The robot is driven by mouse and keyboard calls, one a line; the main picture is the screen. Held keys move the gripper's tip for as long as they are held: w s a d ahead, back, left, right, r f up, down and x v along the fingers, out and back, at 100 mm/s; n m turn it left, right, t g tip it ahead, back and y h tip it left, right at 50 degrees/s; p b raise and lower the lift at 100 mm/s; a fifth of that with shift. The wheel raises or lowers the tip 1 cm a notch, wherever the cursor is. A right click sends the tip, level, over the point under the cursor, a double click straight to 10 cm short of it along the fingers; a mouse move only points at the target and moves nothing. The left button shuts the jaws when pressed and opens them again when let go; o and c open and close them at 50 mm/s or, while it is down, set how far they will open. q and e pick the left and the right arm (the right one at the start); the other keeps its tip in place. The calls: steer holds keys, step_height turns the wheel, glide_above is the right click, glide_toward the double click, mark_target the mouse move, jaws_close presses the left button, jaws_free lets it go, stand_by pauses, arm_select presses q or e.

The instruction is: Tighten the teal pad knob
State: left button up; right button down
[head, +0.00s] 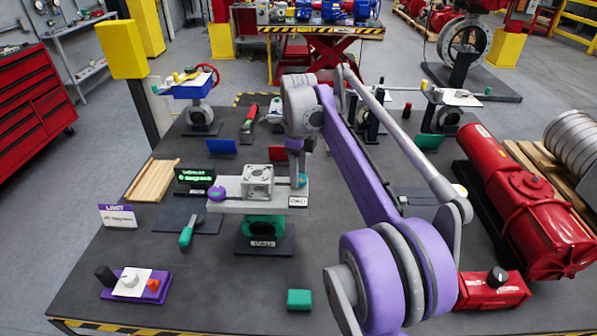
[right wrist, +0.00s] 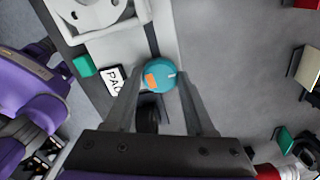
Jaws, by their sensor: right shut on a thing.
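The teal pad knob (head: 302,181) sits at the right end of the grey valve actuator (head: 258,181), beside the white PAD label (head: 298,202). In the right wrist view the knob (right wrist: 158,75) is a round teal cap with an orange patch and a small white mark. My right gripper (head: 300,172) comes down over that end of the actuator. In the right wrist view, my right gripper's fingers (right wrist: 162,82) are on either side of the knob and shut on it. The gripper partly hides the knob in the head view. My left gripper is not in view.
A purple knob (head: 217,193) is at the actuator's left end. A dark green-lit display (head: 195,178) and a green-handled tool (head: 188,232) are to the left. A green block (head: 299,299) lies in front. A red cylinder (head: 520,200) is at right.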

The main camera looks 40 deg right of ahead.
steer(key=shift+m, duration=0.4)
steer(key=shift+c, duration=1.2)
jaws_free()
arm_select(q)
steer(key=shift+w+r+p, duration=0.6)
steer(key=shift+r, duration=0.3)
arm_select(e)
step_height(320, 180, up, 11)
steer(key=shift+f, duration=0.1)
